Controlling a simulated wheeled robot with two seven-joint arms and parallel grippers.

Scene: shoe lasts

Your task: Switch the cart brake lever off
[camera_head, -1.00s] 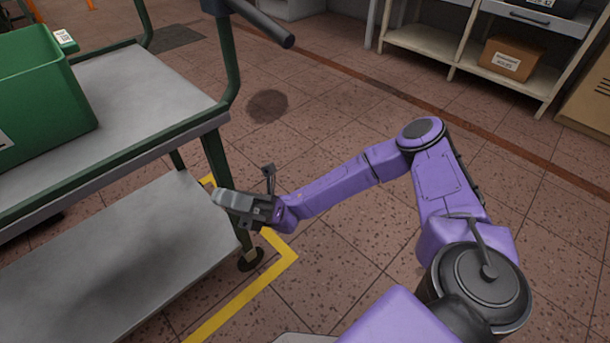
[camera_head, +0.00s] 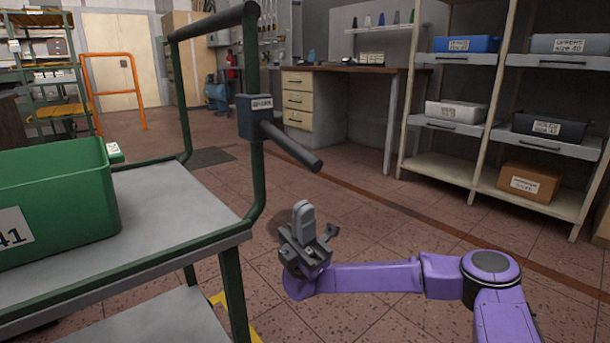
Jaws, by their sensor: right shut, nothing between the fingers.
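The cart (camera_head: 165,205) stands at the left, with a green frame and grey shelves. On its upright post is a dark brake box (camera_head: 256,119) with a small label. The dark brake lever (camera_head: 292,147) sticks out from the box, sloping down to the right. My right gripper (camera_head: 303,213) is below the lever, to the right of the cart's post, with its fingers pointing up. It is shut and empty, and apart from the lever. My left gripper is not in view.
A green bin (camera_head: 60,205) sits on the cart's top shelf. A shelf rack (camera_head: 487,122) with several bins stands at the right. A workbench (camera_head: 345,69) is at the back. The floor right of the cart is clear.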

